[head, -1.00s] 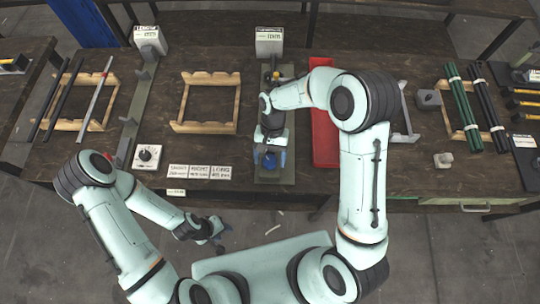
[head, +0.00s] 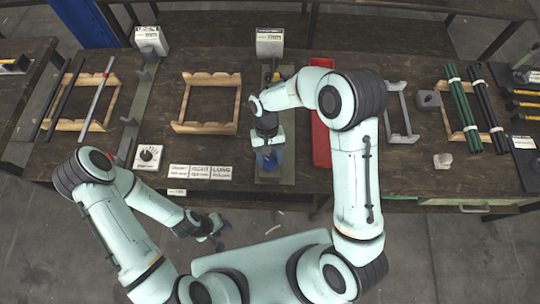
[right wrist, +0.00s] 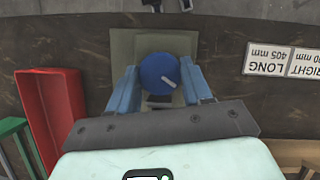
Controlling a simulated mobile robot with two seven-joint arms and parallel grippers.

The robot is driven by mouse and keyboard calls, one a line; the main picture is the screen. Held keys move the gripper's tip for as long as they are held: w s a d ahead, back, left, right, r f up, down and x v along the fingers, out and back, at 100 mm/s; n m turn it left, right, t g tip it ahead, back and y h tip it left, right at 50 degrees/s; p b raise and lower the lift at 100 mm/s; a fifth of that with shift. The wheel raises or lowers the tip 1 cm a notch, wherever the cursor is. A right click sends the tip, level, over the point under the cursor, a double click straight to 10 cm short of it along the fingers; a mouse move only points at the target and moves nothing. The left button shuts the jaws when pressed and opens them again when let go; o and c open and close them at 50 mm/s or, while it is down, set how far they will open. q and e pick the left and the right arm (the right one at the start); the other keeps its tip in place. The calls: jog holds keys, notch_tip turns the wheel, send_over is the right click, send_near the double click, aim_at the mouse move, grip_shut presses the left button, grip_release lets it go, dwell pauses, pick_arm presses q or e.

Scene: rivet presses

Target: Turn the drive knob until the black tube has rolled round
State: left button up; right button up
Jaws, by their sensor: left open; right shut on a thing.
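The blue drive knob (head: 268,161) sits at the front end of a narrow grey-green press base (head: 287,173). In the right wrist view the knob (right wrist: 158,72) carries a pale mark pointing to the lower right. My right gripper (right wrist: 158,88) is shut on the knob, one blue finger on each side; it also shows in the head view (head: 269,158). My left gripper (head: 218,229) is open and empty, in front of the bench edge. Dark tubes (head: 64,98) lie on the left wooden rack. My right arm hides much of the press, and I cannot make out a black tube in it.
A red tray (head: 321,145) stands just right of the press. An empty wooden rack (head: 207,128) and label cards (head: 199,172) are to its left. A dial box (head: 148,156) stands further left. Green and black tube bundles (head: 462,108) lie on the right.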

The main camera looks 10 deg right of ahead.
pick_arm(q)
jog(key=shift+w+r, duration=0.15)
pick_arm(e)
jog(key=shift+n+h, duration=0.5)
jog(key=shift+n, duration=0.7)
jog(key=o, duration=1)
jog(key=shift+o, duration=0.2)
jog(key=shift+r, duration=0.1)
pick_arm(q)
jog(key=shift+w+r+p, duration=0.5)
jog(key=shift+w+r, duration=0.1)
jog(key=shift+w, duration=0.15)
pick_arm(e)
jog(key=v, duration=1.3)
jog(key=shift+a+r, duration=0.15)
jog(key=shift+r, duration=0.05)
